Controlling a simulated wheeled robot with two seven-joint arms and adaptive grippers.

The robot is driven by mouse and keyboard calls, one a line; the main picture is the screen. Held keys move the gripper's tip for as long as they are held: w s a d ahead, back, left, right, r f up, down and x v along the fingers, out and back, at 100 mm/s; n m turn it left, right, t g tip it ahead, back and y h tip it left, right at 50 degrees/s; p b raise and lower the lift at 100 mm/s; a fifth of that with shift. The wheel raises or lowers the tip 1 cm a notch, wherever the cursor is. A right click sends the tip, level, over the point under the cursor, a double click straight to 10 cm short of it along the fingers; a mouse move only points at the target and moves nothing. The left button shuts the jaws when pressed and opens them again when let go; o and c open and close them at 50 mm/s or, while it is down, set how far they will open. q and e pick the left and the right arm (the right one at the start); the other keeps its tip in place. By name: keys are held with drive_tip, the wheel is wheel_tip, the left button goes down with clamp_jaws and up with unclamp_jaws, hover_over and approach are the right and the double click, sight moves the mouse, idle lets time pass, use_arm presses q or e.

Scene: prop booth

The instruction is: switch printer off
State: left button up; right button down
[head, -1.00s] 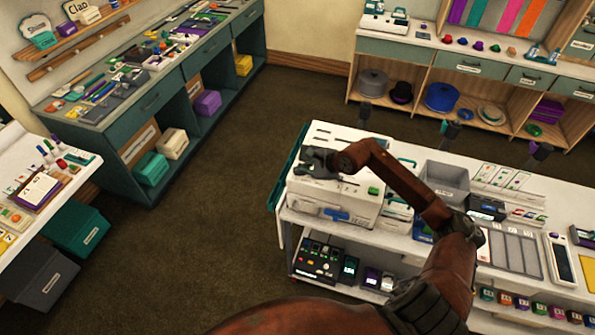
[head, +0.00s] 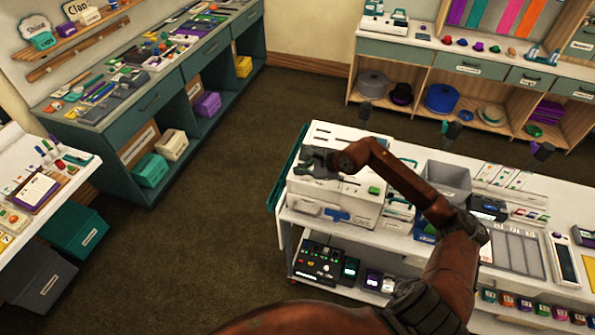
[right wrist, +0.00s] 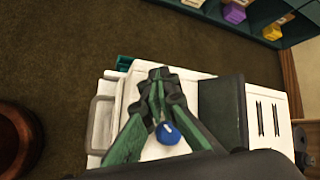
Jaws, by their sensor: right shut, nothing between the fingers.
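The printer is the white box-shaped machine (head: 355,207) on the white worktop, with a small green patch on its top right and a blue part low on its front. My right gripper (head: 303,165) is above its left top, shut and empty. In the right wrist view, the shut fingers (right wrist: 160,78) are over the white casing (right wrist: 182,152). A round blue knob (right wrist: 167,134) with a white mark shows between the finger links. I cannot tell whether the fingers touch the printer. My left gripper is out of view.
A grey bin (head: 446,178) and card stacks stand right of the printer on the worktop (head: 515,285). Dark devices (head: 320,262) sit on the shelf below. Left of the worktop is open carpet (head: 215,220), with a teal counter (head: 150,103) beyond.

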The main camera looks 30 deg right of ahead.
drive_tip(key=shift+s+f, duration=0.15)
drive_tip(key=shift+f, duration=0.25)
drive_tip(key=shift+r, duration=0.55)
drive_tip(key=shift+w+d+r+p, duration=0.15)
drive_tip(key=shift+r+p, duration=0.8)
drive_tip(key=shift+r, duration=1.7)
drive_tip(key=shift+w, duration=0.1)
